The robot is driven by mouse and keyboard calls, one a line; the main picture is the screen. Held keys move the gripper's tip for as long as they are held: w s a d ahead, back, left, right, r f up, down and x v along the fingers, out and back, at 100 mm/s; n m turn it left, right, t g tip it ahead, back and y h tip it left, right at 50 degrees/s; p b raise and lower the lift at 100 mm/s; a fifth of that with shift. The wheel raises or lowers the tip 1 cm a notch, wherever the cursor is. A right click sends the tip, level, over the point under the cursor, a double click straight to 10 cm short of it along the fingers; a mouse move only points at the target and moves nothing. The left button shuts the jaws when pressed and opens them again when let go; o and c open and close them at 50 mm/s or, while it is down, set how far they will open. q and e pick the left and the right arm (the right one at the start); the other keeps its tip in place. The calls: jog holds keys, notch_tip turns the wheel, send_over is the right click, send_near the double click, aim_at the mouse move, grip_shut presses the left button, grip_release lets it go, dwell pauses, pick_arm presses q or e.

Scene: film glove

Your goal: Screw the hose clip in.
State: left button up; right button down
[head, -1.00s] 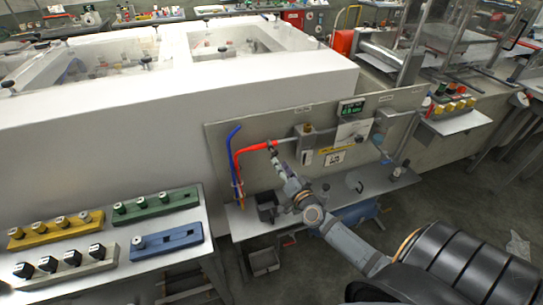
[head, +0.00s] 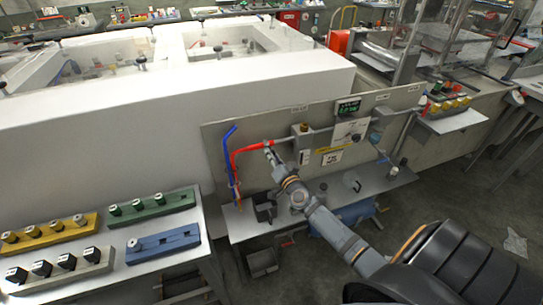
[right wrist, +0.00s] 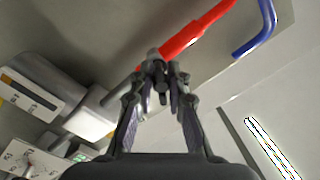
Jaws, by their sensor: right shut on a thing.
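A red hose (head: 248,148) runs along the upright panel toward a grey pipe stub (head: 285,141). It also shows in the right wrist view (right wrist: 198,31). The hose clip (right wrist: 153,55) is a small dark metal piece at the hose's end. My right gripper (head: 268,147) reaches up to this end. In the right wrist view its fingertips (right wrist: 161,76) are closed together on the clip's screw part. The clip's far side is hidden, and I cannot tell how tight it is. My left gripper is not in view.
A blue hose (head: 229,137) hangs left of the red one. A green-lit display (head: 348,108) and valve fittings are on the panel (head: 262,121). A black bin (head: 264,208) stands on the shelf below. A side table (head: 215,296) at left holds coloured blocks with knobs.

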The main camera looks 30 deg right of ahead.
jog(key=shift+m, duration=0.3)
jog(key=m+b, duration=0.1)
jog(key=m, duration=0.3)
jog(key=shift+m+b, duration=0.35)
jog(key=shift+m, duration=0.05)
jog(key=m, duration=0.3)
jog(key=m+h+b, duration=0.1)
jog(key=m, duration=0.2)
jog(key=shift+t, duration=0.3)
jog(key=shift+m, duration=0.5)
jog(key=c, duration=1.3)
grip_release()
